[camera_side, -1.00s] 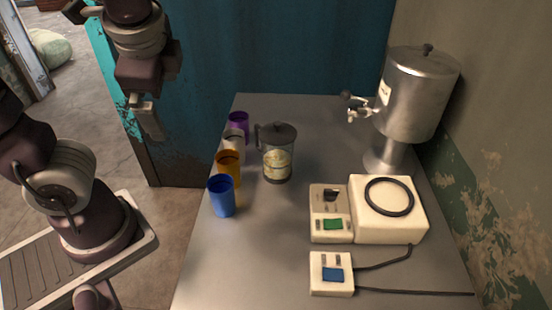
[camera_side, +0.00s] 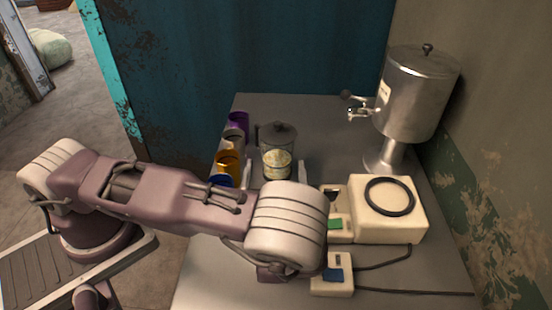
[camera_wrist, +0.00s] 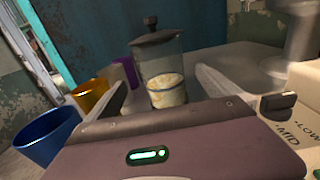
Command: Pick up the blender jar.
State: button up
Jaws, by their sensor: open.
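The blender jar (camera_side: 277,160) is a clear jar with a dark lid and a pale label or contents low down, and it stands upright on the grey table. It also shows in the wrist view (camera_wrist: 162,72). My gripper (camera_wrist: 165,90) is open, with one finger on each side of the jar in the wrist view. In the side view, pale finger parts of the gripper (camera_side: 274,175) show on both sides of the jar's lower part. I see no contact between fingers and jar. My arm hides the gripper's body in the side view.
Blue (camera_wrist: 45,138), orange (camera_wrist: 91,95) and purple (camera_wrist: 125,72) cups stand left of the jar, with a grey cup (camera_side: 234,137) among them. The white blender base (camera_side: 390,215) and a switch box (camera_side: 331,283) are at right. A metal dispenser (camera_side: 412,95) stands behind right.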

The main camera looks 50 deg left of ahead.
jog(key=shift+w+a+f, duration=0.2)
jog(key=shift+f, duration=0.3)
jog(key=shift+w+a+f, duration=0.15)
jog(key=shift+a+f, duration=0.05)
jog(key=shift+f, duration=0.25)
jog(key=x, duration=0.6)
jog(key=shift+w+d, duration=0.15)
jog(key=shift+w, duration=0.05)
jog(key=c, duration=1.9)
